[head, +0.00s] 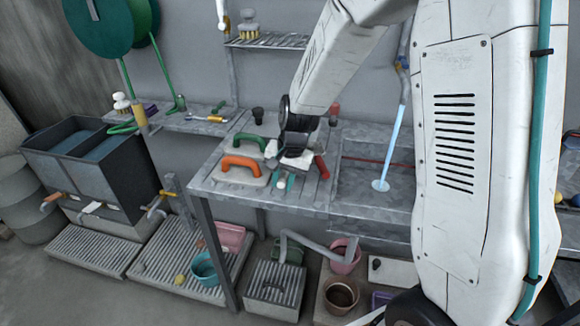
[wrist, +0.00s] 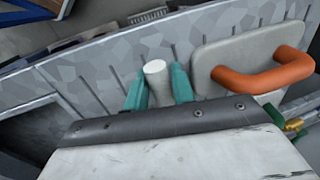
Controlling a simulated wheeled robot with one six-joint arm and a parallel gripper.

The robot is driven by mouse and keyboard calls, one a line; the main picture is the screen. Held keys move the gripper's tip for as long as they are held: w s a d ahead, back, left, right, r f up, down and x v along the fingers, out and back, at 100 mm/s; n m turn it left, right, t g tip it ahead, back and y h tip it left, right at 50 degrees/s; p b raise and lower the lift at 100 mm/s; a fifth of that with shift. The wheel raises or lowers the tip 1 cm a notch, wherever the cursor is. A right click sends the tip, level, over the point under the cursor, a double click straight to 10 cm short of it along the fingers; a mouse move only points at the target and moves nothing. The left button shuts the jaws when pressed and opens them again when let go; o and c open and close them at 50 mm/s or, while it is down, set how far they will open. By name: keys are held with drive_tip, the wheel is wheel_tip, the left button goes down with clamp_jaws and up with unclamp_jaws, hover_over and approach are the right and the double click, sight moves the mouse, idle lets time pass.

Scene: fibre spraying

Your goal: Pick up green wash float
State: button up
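The green float, with an arched green handle (head: 244,140), lies on the grey bench at the back left of my gripper in the head view. Its base is partly hidden behind the orange-handled float. My gripper (head: 283,181) is low over the bench's front part, right of the orange-handled float (head: 241,167). In the wrist view, my two teal fingers (wrist: 159,87) stand apart with a white-ended cylinder (wrist: 156,68) between them. I cannot tell whether they grip it.
The orange-handled float also shows close on the right in the wrist view (wrist: 262,72). A red-handled tool (head: 321,167) lies right of my gripper. A dark knob-like object (head: 258,115) stands behind the floats. The slotted bench's front edge (head: 262,200) is close by.

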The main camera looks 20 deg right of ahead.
clamp_jaws()
drive_tip(key=shift+r, duration=0.1)
